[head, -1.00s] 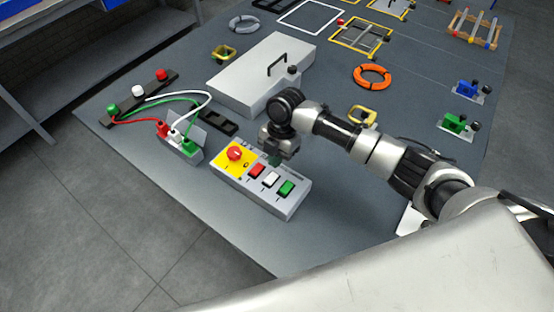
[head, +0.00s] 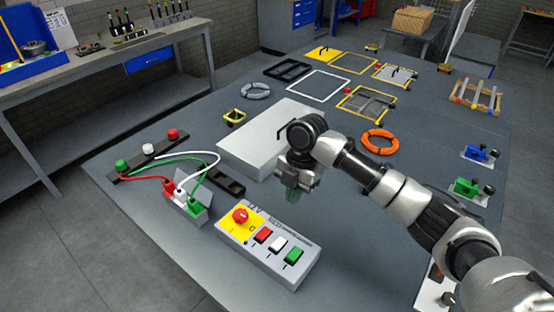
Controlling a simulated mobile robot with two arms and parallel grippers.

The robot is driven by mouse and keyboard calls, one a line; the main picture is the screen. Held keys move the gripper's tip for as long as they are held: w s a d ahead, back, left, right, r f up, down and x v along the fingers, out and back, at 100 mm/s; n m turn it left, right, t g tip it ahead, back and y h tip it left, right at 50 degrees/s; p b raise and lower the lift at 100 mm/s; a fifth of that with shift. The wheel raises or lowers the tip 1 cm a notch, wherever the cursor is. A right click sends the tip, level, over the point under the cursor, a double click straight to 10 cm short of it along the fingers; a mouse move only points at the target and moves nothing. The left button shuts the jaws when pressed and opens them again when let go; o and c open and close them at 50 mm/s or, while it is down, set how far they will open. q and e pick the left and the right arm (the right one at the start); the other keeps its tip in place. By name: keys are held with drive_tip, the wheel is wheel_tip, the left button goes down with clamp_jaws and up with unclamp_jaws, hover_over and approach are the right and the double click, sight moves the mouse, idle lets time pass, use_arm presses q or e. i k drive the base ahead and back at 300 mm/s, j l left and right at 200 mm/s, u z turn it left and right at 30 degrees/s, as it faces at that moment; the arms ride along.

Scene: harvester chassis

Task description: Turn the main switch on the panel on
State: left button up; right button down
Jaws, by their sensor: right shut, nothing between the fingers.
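The panel (head: 268,262) is a grey box lying on the table in the head view. The main switch (head: 240,216) is a red rotary knob on a yellow plate at the panel's left end. The small knob's exact pointing is hard to tell. A red, a white and a green rocker switch sit to its right. My right gripper (head: 294,195) points down, shut and empty. It appears above and beyond the panel's far edge, to the right of the knob and apart from it. My left gripper is out of view.
A grey box with a handle (head: 262,150) stands behind my right gripper. A small socket box with red, white and green cables (head: 185,205) is left of the panel. An orange ring (head: 380,141) lies farther right. The table in front of the panel is clear.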

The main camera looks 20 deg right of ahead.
sight(240, 216)
drive_tip(key=k+j, duration=0.25)
drive_tip(key=k, duration=0.25)
drive_tip(key=k+j, duration=0.2)
drive_tip(key=k, duration=0.25)
drive_tip(key=k+j, duration=0.25)
drive_tip(key=k, duration=0.25)
